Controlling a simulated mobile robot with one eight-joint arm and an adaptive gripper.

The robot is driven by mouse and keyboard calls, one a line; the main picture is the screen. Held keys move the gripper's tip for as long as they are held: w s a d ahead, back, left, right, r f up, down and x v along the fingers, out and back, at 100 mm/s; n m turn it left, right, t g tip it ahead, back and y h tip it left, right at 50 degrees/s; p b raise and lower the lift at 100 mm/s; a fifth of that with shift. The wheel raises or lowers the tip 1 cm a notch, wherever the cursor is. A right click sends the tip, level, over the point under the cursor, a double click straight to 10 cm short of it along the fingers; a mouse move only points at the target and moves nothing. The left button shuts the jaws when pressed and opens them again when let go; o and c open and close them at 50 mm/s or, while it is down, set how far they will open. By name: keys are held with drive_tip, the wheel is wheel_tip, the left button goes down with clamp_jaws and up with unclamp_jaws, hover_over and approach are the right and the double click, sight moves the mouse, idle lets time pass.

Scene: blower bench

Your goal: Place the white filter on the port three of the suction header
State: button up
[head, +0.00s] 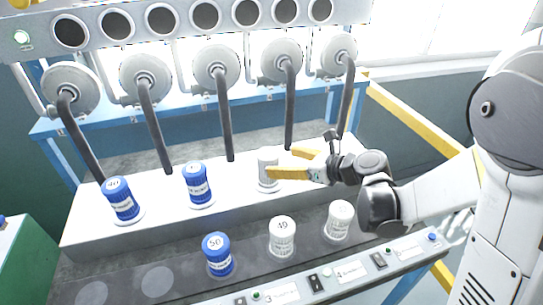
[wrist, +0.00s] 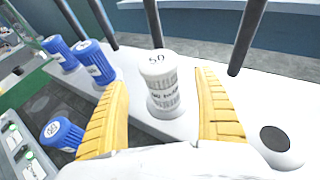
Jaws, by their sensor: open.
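A white filter (head: 268,170), marked 50 on top in the wrist view (wrist: 160,82), stands upright on the pale suction header (head: 90,228), third from the left in its row. Its base sits on a round white port collar (wrist: 172,113). My gripper (head: 270,172) is around this filter, with one yellow finger on each side. In the wrist view the fingers (wrist: 160,110) are spread, with clear gaps to the filter. Two blue filters (head: 122,200) (head: 197,185) stand on the ports to the left. An empty port with a dark opening (wrist: 275,138) lies right of the gripper.
On the dark front strip stand a blue filter (head: 217,255), a white filter marked 49 (head: 282,237) and another white filter (head: 339,220). Empty round spots (head: 157,280) lie to their left. Dark hoses (head: 226,120) hang behind the header. A button panel (head: 315,283) runs along the front.

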drive_tip(key=s+d+r+n+h, duration=0.2)
drive_tip(key=s+d+n+h, duration=0.1)
drive_tip(key=s+n, duration=0.5)
drive_tip(key=s+d+r+n+g+h, duration=0.1)
drive_tip(key=s+d+n+h, duration=0.3)
drive_tip(key=n, duration=0.5)
drive_tip(key=s+d+r+n+h+p, duration=0.1)
drive_tip(key=s+d+r+n+h, duration=0.1)
drive_tip(key=s+d+n, duration=0.5)
drive_tip(key=s+n+h, duration=0.1)
drive_tip(key=s+n, duration=0.1)
drive_tip(key=s, duration=0.2)
drive_tip(key=shift+s+r+g, duration=0.3)
drive_tip(key=shift+r, duration=0.05)
drive_tip(key=shift+a, duration=0.15)
